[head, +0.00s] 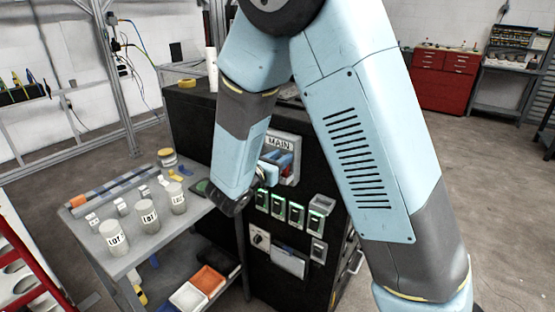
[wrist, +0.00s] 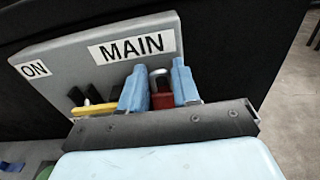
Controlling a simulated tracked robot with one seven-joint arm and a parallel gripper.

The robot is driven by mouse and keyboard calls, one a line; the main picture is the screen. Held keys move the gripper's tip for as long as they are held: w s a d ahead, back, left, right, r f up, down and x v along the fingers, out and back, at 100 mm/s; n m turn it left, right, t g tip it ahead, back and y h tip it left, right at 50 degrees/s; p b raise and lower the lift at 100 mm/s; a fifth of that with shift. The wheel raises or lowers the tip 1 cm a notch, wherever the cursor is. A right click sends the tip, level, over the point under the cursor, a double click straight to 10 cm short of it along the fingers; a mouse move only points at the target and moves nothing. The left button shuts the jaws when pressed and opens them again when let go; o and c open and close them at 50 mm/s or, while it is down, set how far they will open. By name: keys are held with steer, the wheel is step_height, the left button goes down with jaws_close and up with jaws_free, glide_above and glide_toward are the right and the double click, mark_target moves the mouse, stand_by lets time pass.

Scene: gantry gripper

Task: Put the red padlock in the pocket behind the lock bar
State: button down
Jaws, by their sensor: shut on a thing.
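The red padlock (wrist: 162,99) is between the two blue fingers of my gripper (wrist: 159,78) in the wrist view, with its pale shackle toward the panel. My gripper is shut on it. The grey panel (wrist: 75,58) carries a MAIN label and an ON label, and the padlock is in front of it, below the MAIN label. In the head view my gripper (head: 279,161) is at the grey MAIN unit (head: 297,153), partly behind my arm. The lock bar and its pocket cannot be made out clearly; my wrist hides the lower part.
A yellow piece (wrist: 95,108) lies left of my fingers, beside dark parts. Below the unit is a row of green-lit modules (head: 279,207). A grey bench (head: 95,240) with several labelled cylinders stands left. A red cabinet (head: 443,80) is far behind.

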steer(key=shift+f, duration=0.15)
steer(key=c, duration=0.8)
jaws_free()
steer(key=shift+s+a, duration=0.1)
steer(key=shift+s, duration=0.05)
steer(key=v, duration=1.2)
steer(key=s+d+r+m+g+y, duration=0.1)
steer(key=s+d+r+m+g, duration=0.2)
steer(key=d+m+g, duration=0.6)
steer(key=s+d+r+m+g, duration=0.25)
steer(key=d+m, duration=0.25)
steer(key=d, duration=0.7)
steer(key=s+d+r+m+t+y, duration=0.3)
steer(key=s+r+m+y, duration=0.5)
steer(key=m, duration=0.6)
steer(key=shift+s+d+r+y, duration=0.3)
steer(key=shift+s+d+y, duration=0.55)
steer(key=shift+s, duration=0.4)
